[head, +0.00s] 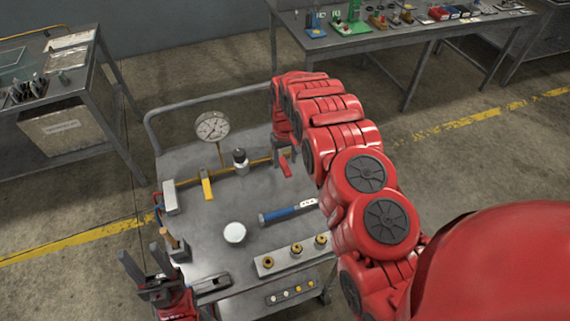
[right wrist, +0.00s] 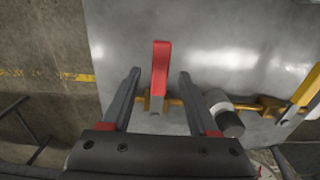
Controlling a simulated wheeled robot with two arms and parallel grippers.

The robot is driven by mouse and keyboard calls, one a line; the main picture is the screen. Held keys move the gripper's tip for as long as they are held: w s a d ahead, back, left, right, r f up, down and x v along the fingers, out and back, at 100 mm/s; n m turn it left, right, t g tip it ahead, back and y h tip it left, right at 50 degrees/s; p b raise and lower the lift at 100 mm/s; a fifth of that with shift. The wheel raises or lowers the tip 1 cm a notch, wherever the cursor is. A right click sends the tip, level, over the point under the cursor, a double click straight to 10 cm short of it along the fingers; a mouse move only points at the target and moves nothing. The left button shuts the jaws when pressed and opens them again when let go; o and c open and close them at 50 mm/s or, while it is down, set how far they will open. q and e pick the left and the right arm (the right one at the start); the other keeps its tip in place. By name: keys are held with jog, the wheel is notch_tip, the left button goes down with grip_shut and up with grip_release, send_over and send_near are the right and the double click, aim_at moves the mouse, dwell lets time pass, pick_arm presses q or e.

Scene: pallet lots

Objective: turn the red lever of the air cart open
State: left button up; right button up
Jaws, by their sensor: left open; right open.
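The red lever (head: 285,166) is on the brass pipe at the far right of the air cart (head: 190,242). In the right wrist view the red lever (right wrist: 160,62) points away from the pipe, roughly square to it. My right gripper (right wrist: 160,75) is open, one finger on each side of the lever, with gaps on both sides. In the head view my right gripper (head: 284,150) is partly hidden by its arm. My left gripper (head: 140,258) is open and empty at the cart's near left corner.
A yellow lever (head: 206,186), a black-and-white fitting (head: 240,161) and a pressure gauge (head: 212,127) are along the same pipe. A blue-handled tool (head: 285,212), a white round cap (head: 234,232) and a block with brass fittings (head: 292,256) are on the cart top. Workbenches stand behind.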

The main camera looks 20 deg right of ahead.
jog(key=shift+f, duration=1.1)
jog(key=shift+c, duration=0.2)
grip_shut()
dwell(0.5)
